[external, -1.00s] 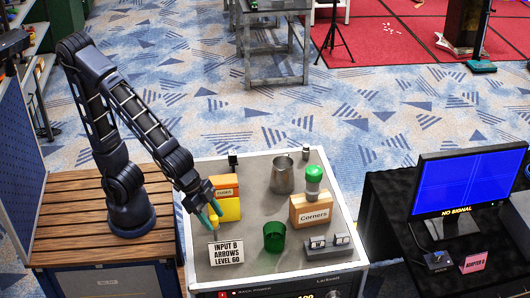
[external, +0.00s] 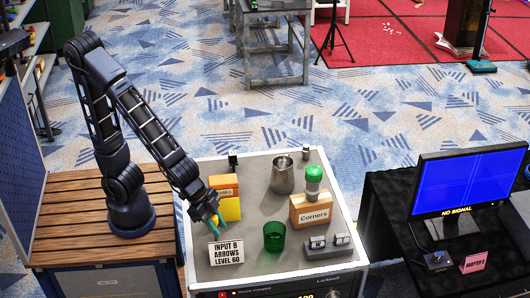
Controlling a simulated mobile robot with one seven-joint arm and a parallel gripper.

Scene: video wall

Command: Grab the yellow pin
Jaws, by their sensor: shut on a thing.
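My gripper (external: 216,222) has teal fingers and hangs over the left side of the grey-topped cart (external: 262,254), just behind the white "INPUT B ARROWS LEVEL 60" sign. It is shut on a small yellow thing (external: 214,219), a bit of which shows between the fingers. It matches the yellow pin in colour, but its full shape is hidden by the fingers. I cannot tell whether it touches the cart top.
The sign (external: 226,253) stands in front. A green cup (external: 274,236), metal pitcher (external: 282,175), wooden "Corners" box (external: 311,209) and green-capped shaker (external: 313,182) stand to the right.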

